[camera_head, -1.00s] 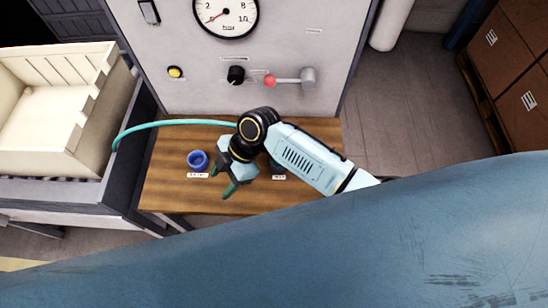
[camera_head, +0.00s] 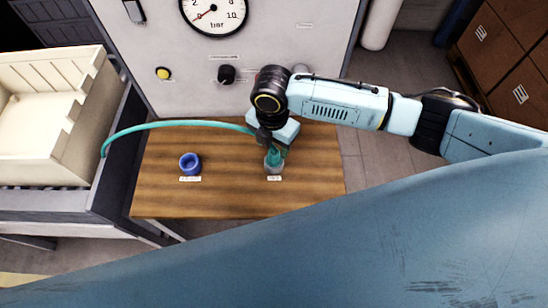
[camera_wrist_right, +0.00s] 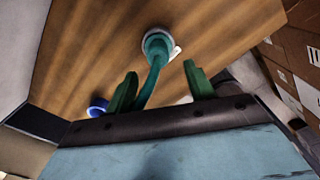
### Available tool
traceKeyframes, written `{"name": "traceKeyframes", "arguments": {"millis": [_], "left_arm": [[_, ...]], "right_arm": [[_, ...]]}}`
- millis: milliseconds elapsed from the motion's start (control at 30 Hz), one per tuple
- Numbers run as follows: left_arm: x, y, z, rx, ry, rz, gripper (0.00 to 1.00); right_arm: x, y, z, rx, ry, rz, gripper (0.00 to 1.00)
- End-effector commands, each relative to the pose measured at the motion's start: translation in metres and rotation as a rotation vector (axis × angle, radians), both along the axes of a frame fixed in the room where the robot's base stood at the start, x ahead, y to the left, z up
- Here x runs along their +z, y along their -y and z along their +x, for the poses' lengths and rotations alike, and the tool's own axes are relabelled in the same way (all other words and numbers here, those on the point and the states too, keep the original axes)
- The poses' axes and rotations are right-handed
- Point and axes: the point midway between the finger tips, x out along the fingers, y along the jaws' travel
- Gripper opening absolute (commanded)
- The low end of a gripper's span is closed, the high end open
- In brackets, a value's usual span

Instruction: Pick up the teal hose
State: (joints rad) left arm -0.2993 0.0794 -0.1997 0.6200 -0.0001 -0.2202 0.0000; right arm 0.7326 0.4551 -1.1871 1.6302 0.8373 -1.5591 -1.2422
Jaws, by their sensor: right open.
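The teal hose (camera_head: 190,124) arcs from the grey box at the left across the wooden table (camera_head: 225,195). Its near end stands in a small round holder (camera_head: 273,170) on the table. In the right wrist view the hose (camera_wrist_right: 154,75) runs up from between the fingers to its end in the pale round holder. My right gripper (camera_head: 272,152) is over the hose end, pointing down. In the wrist view its green fingers (camera_wrist_right: 160,88) are open, one on each side, with the hose nearer the left finger. My left gripper is not in view.
A blue ring (camera_head: 190,163) sits on the table left of the hose end and shows in the wrist view (camera_wrist_right: 98,107). Behind stands a grey panel with a gauge (camera_head: 213,14), a yellow button (camera_head: 163,73) and a black knob (camera_head: 226,74). A cream crate (camera_head: 50,120) is at the left.

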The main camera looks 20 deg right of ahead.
Motion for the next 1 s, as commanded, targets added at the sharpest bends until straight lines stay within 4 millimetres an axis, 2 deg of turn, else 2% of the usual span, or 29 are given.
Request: {"name": "traceKeyframes", "arguments": {"millis": [167,467,767,1000], "left_arm": [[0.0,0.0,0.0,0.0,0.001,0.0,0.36],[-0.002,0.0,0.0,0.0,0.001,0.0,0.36],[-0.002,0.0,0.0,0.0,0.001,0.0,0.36],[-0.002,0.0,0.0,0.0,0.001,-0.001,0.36]], "right_arm": [[-0.012,0.001,0.001,-0.002,-0.001,-0.001,0.54],[-0.053,0.004,0.004,0.0,0.0,0.0,0.54],[-0.058,0.005,0.005,0.0,0.001,0.0,0.54],[-0.057,0.005,0.005,0.0,0.001,0.0,0.23]]}}
